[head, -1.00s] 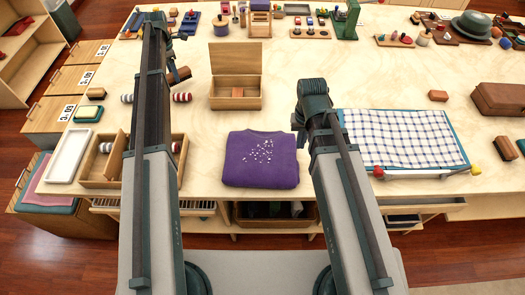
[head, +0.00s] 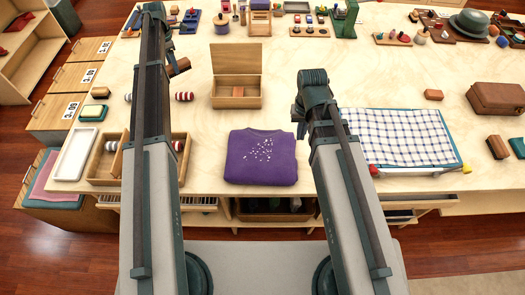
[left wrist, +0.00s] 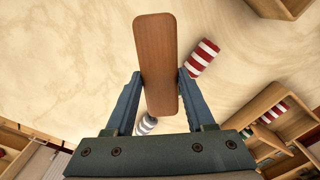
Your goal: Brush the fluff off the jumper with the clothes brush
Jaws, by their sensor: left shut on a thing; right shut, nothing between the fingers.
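The purple jumper (head: 262,168) lies folded flat near the table's front edge, with white fluff specks scattered on its upper middle. My left gripper (head: 173,57) is shut on a wooden-backed brush (head: 180,66), above the table to the upper left of the jumper. In the left wrist view, the brush (left wrist: 157,60) stands between the two fingers of the gripper (left wrist: 157,88), its plain brown wood facing the camera. Its bristles are not visible. My right gripper (head: 300,125) is shut and empty just right of the jumper's upper right corner; its fingertips are mostly hidden.
An open wooden box (head: 237,99) stands behind the jumper. A compartmented wooden crate (head: 105,178) and white tray (head: 75,155) lie left. A checked cloth (head: 400,138) lies right. A red-and-white striped cylinder (left wrist: 203,58) lies near the brush. Table around the jumper is bare.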

